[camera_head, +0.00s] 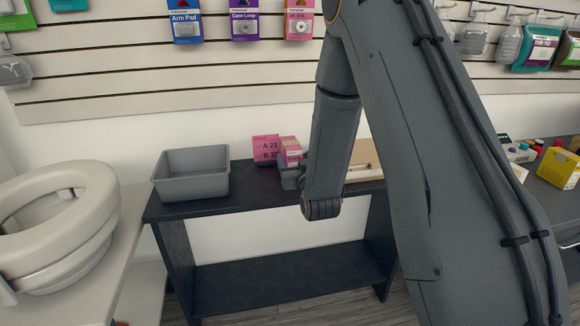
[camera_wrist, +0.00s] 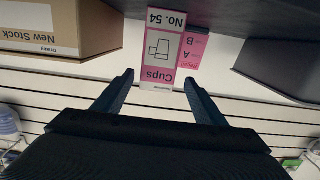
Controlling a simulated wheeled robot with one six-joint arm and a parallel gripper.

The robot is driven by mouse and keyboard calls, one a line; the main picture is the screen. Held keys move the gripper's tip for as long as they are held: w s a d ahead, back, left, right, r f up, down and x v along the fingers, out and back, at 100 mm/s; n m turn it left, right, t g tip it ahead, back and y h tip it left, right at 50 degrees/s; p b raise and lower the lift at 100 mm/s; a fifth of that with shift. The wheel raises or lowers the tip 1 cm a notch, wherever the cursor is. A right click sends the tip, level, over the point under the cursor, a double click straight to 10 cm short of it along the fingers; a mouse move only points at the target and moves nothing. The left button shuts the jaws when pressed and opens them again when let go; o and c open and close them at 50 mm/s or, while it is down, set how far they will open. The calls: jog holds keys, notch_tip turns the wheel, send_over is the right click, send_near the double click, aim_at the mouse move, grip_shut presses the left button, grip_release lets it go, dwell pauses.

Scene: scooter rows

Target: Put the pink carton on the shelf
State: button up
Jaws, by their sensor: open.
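A pink and white carton (camera_head: 291,150), printed "Cups No. 54" in the wrist view (camera_wrist: 161,48), stands at the back of the dark shelf unit's top (camera_head: 245,202). My gripper (camera_wrist: 158,80) is open, with its two fingertips pointing at the carton and spread to either side of its near end in the picture. I cannot tell whether they touch it. In the head view my gripper (camera_head: 291,180) is just below the carton's visible face, and my arm hides part of the area. The unit has an open lower shelf (camera_head: 290,278).
A pink sign (camera_head: 265,148) with "A" and "B" lines stands left of the carton. A grey bin (camera_head: 190,186) sits at the top's left end. A tan "New Stock" box (camera_wrist: 85,28) is on the carton's other side.

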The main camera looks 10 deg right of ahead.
aim_at(290, 147)
jog(key=shift+w+t, duration=0.4)
jog(key=shift+w+r, duration=0.1)
jog(key=shift+w, duration=0.75)
jog(key=shift+w+d+r+p, duration=0.1)
jog(key=shift+w+p, duration=0.05)
jog(key=shift+w, duration=1.3)
jog(key=shift+w+d+r+p, duration=0.1)
jog(key=shift+w+p, duration=0.05)
jog(key=shift+w, duration=1.3)
jog(key=c, duration=1.4)
